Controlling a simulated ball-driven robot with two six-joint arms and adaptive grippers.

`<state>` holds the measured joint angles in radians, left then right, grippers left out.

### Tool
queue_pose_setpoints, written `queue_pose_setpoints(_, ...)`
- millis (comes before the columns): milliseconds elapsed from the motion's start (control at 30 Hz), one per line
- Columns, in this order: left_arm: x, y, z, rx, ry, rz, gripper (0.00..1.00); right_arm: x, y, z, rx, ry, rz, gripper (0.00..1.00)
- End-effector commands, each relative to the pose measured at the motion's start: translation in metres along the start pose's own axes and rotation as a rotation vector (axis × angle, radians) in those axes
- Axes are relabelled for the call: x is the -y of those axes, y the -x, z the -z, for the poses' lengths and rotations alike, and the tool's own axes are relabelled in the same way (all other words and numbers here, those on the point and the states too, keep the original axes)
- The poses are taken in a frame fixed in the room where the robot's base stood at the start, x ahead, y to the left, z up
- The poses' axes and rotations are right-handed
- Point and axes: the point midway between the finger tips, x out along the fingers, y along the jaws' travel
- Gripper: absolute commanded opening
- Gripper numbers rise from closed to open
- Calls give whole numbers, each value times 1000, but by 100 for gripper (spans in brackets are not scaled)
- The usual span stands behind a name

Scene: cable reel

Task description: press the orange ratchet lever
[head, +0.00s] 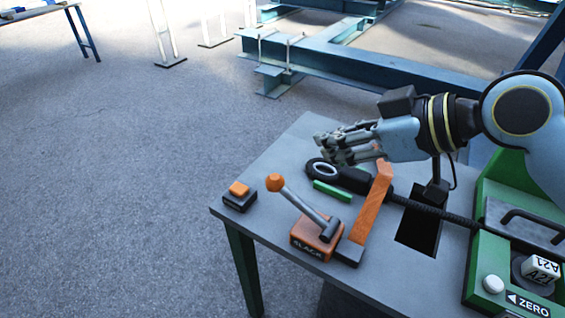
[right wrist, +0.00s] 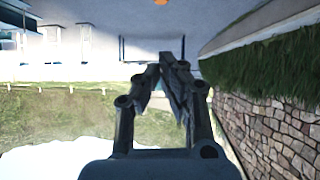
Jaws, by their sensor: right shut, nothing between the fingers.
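The orange ratchet lever (head: 374,208) is a flat bar standing up at a slant from a dark base on the grey table in the head view. My right gripper (head: 328,147) is above the table, just left of and beyond the lever's top end, and apart from it as far as I can tell. The gripper's fingers are shut and empty; they also show closed in the right wrist view (right wrist: 172,62). A small orange patch shows at the top edge of that view; I cannot tell what it is. My left gripper is not in view.
An orange box marked SLACK (head: 316,238) with a ball-tipped lever (head: 275,183) stands left of the ratchet lever. A black cable with a ring end (head: 321,169) and a green bar (head: 332,191) lie behind. An orange button (head: 239,190) sits at the table's left corner. Green machine (head: 487,290) at right.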

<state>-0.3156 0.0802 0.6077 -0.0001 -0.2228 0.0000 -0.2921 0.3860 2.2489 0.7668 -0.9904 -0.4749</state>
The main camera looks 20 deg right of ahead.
Motion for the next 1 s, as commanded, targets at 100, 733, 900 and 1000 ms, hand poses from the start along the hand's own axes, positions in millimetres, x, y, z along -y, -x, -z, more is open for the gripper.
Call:
queue_pose_setpoints(100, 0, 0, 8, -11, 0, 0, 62, -1, -3, 0, -1, -1, -1, 0)
queue_pose_setpoints(733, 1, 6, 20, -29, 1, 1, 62, 0, -111, -10, 4, -3, 1, 0)
queue_pose_setpoints(900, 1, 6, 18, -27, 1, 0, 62, 0, -124, -24, 2, -1, 0, 0)
queue_pose_setpoints(1000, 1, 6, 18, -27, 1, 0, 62, 0, -128, -27, 1, 0, -1, 0)
